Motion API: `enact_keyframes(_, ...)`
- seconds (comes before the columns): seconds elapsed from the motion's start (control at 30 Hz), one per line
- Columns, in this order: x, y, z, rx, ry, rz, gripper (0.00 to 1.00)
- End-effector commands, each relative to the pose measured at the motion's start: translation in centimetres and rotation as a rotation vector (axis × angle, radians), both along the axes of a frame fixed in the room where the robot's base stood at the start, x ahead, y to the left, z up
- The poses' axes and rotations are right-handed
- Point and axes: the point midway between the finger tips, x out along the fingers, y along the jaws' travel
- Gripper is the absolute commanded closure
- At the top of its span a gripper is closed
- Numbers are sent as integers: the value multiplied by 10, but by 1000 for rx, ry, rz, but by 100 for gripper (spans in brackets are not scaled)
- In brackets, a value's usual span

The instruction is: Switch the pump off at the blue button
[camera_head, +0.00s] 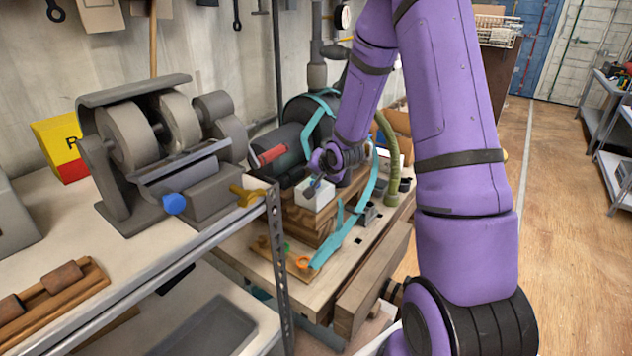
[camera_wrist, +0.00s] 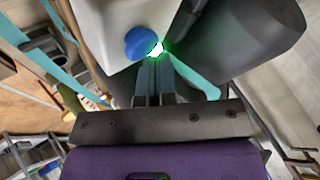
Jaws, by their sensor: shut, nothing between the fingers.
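A white switch box (camera_head: 315,197) stands on wooden blocks on the bench in the head view. Its pale face (camera_wrist: 108,22) fills the upper part of the wrist view and carries a rounded blue button (camera_wrist: 143,43). A small lamp (camera_wrist: 155,50) glows white-green right beside the button. My gripper (camera_head: 317,181) is at the box in the head view. In the wrist view my gripper (camera_wrist: 154,62) is shut and empty, its tips just below the lamp and the button's lower right edge. I cannot tell whether the tips touch the button.
A dark cylindrical machine body (camera_wrist: 245,35) lies right of the box in the wrist view. Teal straps (camera_head: 350,225) run around the bench by the box. A grey grinder (camera_head: 145,140) with a blue knob (camera_head: 174,204) stands on the left bench. The wooden floor at right is clear.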

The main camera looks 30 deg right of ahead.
Motion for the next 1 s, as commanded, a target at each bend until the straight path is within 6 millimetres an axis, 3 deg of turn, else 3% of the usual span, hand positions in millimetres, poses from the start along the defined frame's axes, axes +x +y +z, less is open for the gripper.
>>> enact_keyframes(0.83,0,0,10,0,0,0,100)
enact_keyframes(1.0,0,0,22,1,-3,-1,100)
